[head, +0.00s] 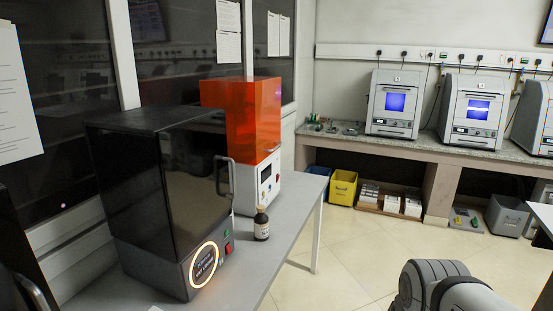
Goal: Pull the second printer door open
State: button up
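A black printer (155,190) with a dark glossy door stands on the grey table at the left. A metal bar handle (231,176) sits at the right edge of its door, which looks shut. A glowing ring (203,264) is on its lower front. Behind it is a printer with an orange hood (243,115) and a white base, also with a handle at its front. No label tells which is second. My gripper is not in view; only grey links of my arm show at the lower right.
A brown bottle (261,224) stands on the grey table (285,236) beside the black printer. Grey machines with blue screens (395,102) line the back counter. A yellow bin (343,187) and boxes lie below it. The tiled floor (365,255) right of the table is clear.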

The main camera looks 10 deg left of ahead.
aim_at(195, 159)
jog(key=u, duration=0.1)
jog(key=i, duration=1.15)
jog(key=u, duration=0.55)
jog(key=k, duration=0.9)
jog(key=u, duration=0.15)
jog(key=i, duration=0.9)
jog(key=z, duration=0.1)
